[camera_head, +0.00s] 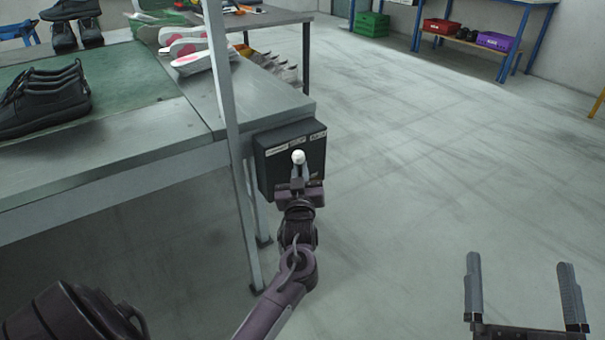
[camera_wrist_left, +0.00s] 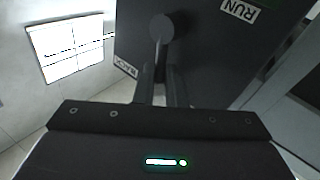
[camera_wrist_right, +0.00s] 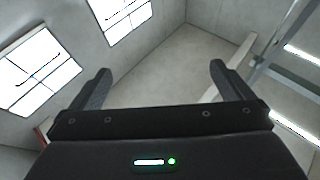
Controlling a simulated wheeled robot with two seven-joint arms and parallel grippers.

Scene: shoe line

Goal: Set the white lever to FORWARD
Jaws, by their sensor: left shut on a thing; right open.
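A dark control box (camera_head: 290,152) with several white labels along its top edge is fixed to the end of the workbench. The lever's white round knob (camera_head: 298,157) shows in front of the box in the head view. My left gripper (camera_head: 299,181) is shut on the lever just below the knob. In the left wrist view the knob is a dark round shape (camera_wrist_left: 160,28) beyond the fingers, with labels reading RUN and BACK on the box beside it. My right gripper (camera_head: 525,292) is open and empty above the floor, well right of the box.
The workbench (camera_head: 110,165) at left holds black shoes (camera_head: 45,100) and pale shoe parts (camera_head: 200,50). A thin metal post (camera_head: 226,100) rises just left of the box. The floor (camera_head: 430,150) to the right is clear.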

